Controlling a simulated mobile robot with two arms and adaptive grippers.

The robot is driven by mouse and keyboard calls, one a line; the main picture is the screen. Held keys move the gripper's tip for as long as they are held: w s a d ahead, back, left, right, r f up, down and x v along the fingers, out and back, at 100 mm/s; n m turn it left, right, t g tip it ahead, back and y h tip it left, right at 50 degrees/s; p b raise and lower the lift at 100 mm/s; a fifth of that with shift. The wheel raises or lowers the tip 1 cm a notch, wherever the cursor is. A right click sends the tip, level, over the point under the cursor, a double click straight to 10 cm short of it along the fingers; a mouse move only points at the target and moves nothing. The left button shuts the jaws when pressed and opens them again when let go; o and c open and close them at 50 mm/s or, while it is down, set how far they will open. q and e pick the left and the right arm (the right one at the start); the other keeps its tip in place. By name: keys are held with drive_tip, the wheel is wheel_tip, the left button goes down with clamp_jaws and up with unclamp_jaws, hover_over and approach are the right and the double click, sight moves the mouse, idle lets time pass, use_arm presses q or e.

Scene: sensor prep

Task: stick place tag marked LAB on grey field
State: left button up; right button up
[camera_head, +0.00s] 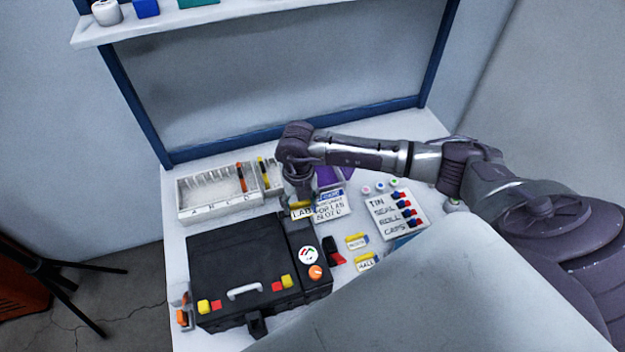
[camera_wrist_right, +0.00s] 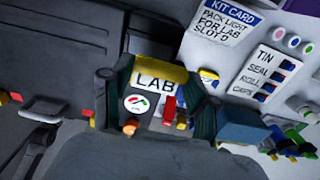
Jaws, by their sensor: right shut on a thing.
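The place tag marked LAB (camera_head: 301,213) is a white label with a yellow top strip. My right gripper (camera_head: 301,203) is shut on it and holds it over the upper right part of the black case (camera_head: 235,250). In the right wrist view the tag (camera_wrist_right: 155,82) shows between the fingers of my right gripper (camera_wrist_right: 158,75), its lettering readable. A round gauge and an orange knob on the case show just beyond its lower edge. I cannot make out a distinct grey field on the case; the gripper and tag may hide it. My left gripper is not in view.
Two yellow-topped tags, one reading HALL (camera_head: 366,262), lie right of the case. A kit card (camera_head: 330,205) stands close beside the held tag. A white caps board (camera_head: 393,213) is farther right. A white slotted rack (camera_head: 215,193) stands behind the case.

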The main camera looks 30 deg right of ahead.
sight(295, 209)
drive_tip(key=shift+w+a+r, duration=0.2)
drive_tip(key=shift+w+a, duration=0.05)
drive_tip(key=shift+a, duration=0.5)
use_arm(q)
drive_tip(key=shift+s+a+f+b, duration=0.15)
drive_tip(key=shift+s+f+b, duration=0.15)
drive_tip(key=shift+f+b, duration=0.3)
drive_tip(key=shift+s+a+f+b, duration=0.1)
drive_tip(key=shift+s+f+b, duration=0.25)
drive_tip(key=shift+b, duration=0.3)
use_arm(e)
drive_tip(key=shift+f, duration=1.95)
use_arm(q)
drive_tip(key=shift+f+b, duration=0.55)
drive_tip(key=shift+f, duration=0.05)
use_arm(e)
drive_tip(key=shift+f, duration=0.65)
drive_tip(key=o, duration=0.9)
drive_tip(key=shift+o, duration=1.2)
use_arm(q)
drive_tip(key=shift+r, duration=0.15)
use_arm(e)
drive_tip(key=shift+r, duration=0.2)
